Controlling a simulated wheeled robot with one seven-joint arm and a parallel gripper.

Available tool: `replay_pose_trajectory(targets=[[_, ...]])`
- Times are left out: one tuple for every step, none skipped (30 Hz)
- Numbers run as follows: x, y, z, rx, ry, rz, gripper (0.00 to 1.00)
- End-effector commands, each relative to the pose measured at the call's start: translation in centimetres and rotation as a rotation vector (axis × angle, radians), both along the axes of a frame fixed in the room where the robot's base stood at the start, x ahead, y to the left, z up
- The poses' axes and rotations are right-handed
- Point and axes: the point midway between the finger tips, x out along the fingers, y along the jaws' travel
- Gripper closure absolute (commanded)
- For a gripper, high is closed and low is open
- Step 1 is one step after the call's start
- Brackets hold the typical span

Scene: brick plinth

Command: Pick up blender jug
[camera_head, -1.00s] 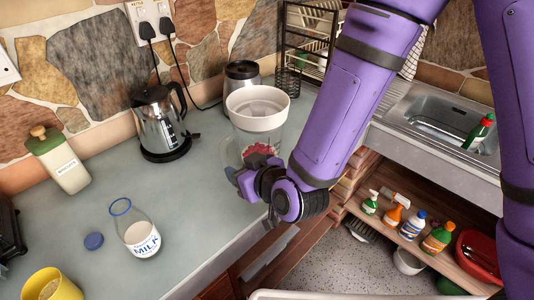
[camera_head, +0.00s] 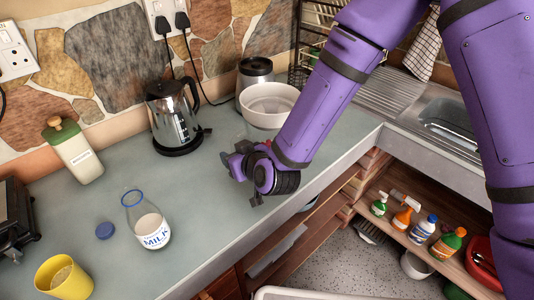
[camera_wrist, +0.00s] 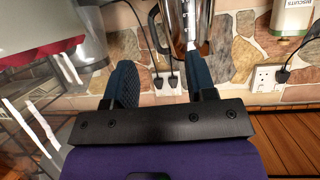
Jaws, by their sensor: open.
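My gripper (camera_head: 243,180) is above the counter, in front and to the left of the jug in the head view. Its two dark fingers (camera_wrist: 163,85) are spread, with nothing between them. I see no clear contact with the jug.
A milk bottle (camera_head: 150,226), blue cap (camera_head: 104,231), yellow cup (camera_head: 66,279) and biscuit jar (camera_head: 75,155) are farther left. The sink (camera_head: 447,122) is at right.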

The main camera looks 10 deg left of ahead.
Motion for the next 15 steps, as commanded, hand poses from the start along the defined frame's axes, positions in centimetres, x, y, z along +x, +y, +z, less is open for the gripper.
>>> replay_pose_trajectory(targets=[[-0.01,0.02,0.01,0.000,0.000,0.000,0.49],[-0.02,0.01,0.01,0.000,0.000,0.000,0.49],[-0.02,0.00,0.02,0.000,0.000,0.000,0.49],[-0.03,0.00,0.02,0.000,0.000,0.000,0.49],[-0.03,0.00,0.02,0.000,0.000,0.000,0.53],[-0.03,0.00,0.02,0.000,0.000,0.000,0.63],[-0.04,-0.01,0.02,0.000,0.000,0.000,0.70],[-0.04,-0.01,0.02,-0.001,-0.001,0.000,0.77],[-0.04,-0.01,0.02,0.000,0.000,0.000,0.86],[-0.04,-0.01,0.02,0.000,0.000,0.000,0.93],[-0.04,-0.02,0.03,0.000,0.000,0.000,0.99],[-0.04,-0.02,0.03,0.000,0.000,0.000,1.00],[-0.04,-0.02,0.03,0.000,0.000,0.000,1.00],[-0.04,-0.02,0.03,0.000,0.000,0.000,1.00],[-0.04,-0.02,0.03,0.000,0.000,0.000,1.00]])
